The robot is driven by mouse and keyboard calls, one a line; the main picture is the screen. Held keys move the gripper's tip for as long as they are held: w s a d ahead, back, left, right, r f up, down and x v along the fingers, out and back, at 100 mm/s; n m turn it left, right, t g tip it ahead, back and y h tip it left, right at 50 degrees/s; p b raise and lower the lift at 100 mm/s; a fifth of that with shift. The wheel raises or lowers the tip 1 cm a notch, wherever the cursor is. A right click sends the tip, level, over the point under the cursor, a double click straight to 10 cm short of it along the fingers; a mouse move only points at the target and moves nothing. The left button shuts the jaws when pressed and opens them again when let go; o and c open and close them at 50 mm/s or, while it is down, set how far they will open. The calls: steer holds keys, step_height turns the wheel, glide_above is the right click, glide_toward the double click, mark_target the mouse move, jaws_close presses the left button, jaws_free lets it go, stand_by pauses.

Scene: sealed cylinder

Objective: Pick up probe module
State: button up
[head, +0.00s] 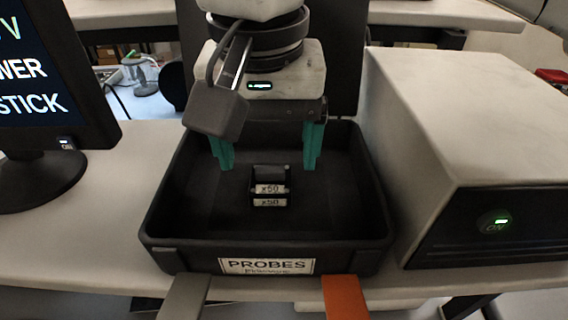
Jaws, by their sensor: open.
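The probe module (270,187) is a small black block with white "x50" labels on its front. It sits inside a black open bin (160,215) labelled "PROBES" on the front. Two such labels show one above the other, and I cannot tell whether this is one module or two stacked. My gripper (267,166) points down into the bin with its two teal fingers open, one to the left and one to the right of the module's top. The fingers look apart from the module. Their exact depth relative to it is hard to tell.
A large white and black box (470,150) with a lit "ON" button stands close to the bin's right side. A monitor (50,80) stands at the left. The bin walls surround the module. The white bench (110,215) is clear between monitor and bin.

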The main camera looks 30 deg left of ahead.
mark_target(271, 168)
steer(key=f, duration=0.4)
steer(key=shift+w+p, duration=0.2)
steer(key=shift+p, duration=0.15)
steer(key=shift+c, duration=0.2)
steer(key=c, duration=1.2)
